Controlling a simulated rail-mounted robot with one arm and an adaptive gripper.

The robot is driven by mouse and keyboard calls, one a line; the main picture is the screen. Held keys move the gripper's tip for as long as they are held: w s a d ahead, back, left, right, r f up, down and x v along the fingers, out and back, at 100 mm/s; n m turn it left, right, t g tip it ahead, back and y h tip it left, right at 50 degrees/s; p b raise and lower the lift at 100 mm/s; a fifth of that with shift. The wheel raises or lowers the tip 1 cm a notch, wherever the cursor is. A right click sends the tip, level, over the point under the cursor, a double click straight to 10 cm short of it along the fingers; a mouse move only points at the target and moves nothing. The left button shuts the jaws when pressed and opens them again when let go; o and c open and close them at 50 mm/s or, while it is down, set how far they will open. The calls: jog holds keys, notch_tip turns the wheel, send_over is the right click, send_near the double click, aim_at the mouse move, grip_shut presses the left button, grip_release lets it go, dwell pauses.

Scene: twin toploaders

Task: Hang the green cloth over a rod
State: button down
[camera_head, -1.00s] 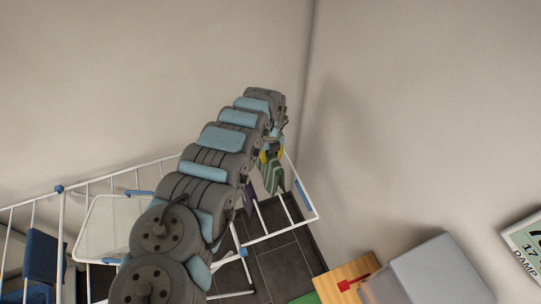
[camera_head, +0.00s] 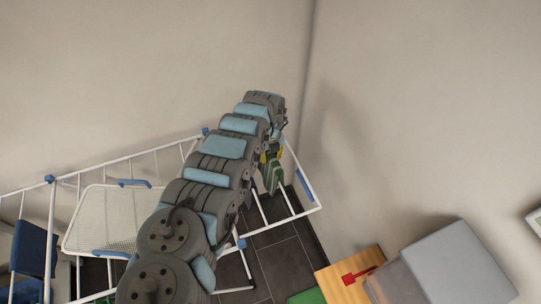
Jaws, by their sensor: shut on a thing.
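The green cloth (camera_head: 272,176), with paler stripes, hangs from my gripper (camera_head: 270,154) at the end of the outstretched arm. The gripper is shut on the cloth's upper part; the arm hides much of the gripper. The cloth hangs down by the right end of a white drying rack (camera_head: 306,188) with several rods. A rod (camera_head: 285,197) shows close beside the cloth's lower end. I cannot tell whether the cloth touches a rod.
A wooden board (camera_head: 340,282) with a red item (camera_head: 357,275) and a grey box (camera_head: 455,265) lie at lower right. Walls meet behind the rack.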

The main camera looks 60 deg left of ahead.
notch_tip(320, 180, down, 6)
jog(key=b, duration=0.4)
jog(key=shift+f+b, duration=0.25)
jog(key=shift+b, duration=0.1)
jog(key=c, duration=0.8)
grip_release()
jog(key=shift+r, duration=0.15)
jog(key=shift+r, duration=5.85)
jog(key=shift+r, duration=0.1)
